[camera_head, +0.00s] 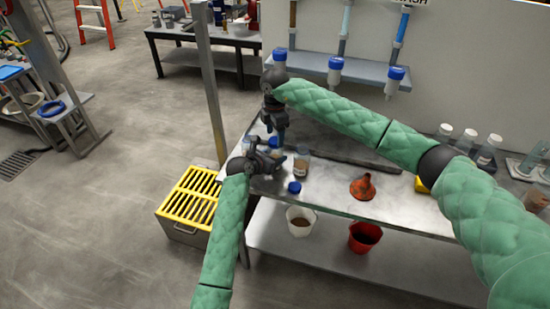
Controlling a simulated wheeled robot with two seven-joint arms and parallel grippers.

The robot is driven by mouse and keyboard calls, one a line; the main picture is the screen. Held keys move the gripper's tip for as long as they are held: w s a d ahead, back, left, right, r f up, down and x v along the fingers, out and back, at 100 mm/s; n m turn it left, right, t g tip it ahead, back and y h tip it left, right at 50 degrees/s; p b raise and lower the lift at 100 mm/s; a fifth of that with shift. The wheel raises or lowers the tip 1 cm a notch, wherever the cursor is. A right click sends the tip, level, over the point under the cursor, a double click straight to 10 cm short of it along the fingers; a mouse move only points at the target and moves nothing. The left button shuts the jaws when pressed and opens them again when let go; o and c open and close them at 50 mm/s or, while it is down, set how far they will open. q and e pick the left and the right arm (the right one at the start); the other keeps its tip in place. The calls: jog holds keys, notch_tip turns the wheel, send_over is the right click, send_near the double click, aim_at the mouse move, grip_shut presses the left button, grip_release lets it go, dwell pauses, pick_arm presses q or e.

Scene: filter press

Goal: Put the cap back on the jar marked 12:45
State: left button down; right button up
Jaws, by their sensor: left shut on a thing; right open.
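My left gripper (274,156) is at the table's left end, shut on what looks like a jar (261,168), mostly hidden by the fingers. A blue cap (273,142) shows just behind the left gripper; I cannot tell whether it sits on a jar. My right gripper (280,132) points down just above this cap, open. A clear jar with brown contents (302,166) stands to the right of the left gripper, with no blue cap visible on top. A loose blue cap (294,187) lies on the table in front of it. No 12:45 mark is readable.
The metal table (335,190) holds an orange funnel (363,187) and several capped jars at right. A white bucket (300,222) and a red bucket (364,237) are on the lower shelf. A post (210,85) and yellow-topped box (190,196) stand left.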

jog(key=shift+r, duration=1.3)
jog(key=shift+c, duration=0.3)
jog(key=r, duration=0.1)
jog(key=w+r, duration=0.1)
jog(key=r, duration=0.1)
jog(key=shift+w+d+r, duration=0.15)
jog(key=shift+d, duration=0.1)
jog(key=n, duration=0.3)
jog(key=shift+r, duration=0.15)
jog(key=n, duration=0.4)
jog(key=shift+s, duration=0.25)
jog(key=n, duration=0.7)
jog(key=shift+s+a, duration=0.15)
jog(key=shift+s, duration=0.1)
jog(key=n, duration=0.7)
jog(key=shift+s+a, duration=0.1)
jog(key=shift+s, duration=0.05)
jog(key=n, duration=0.6)
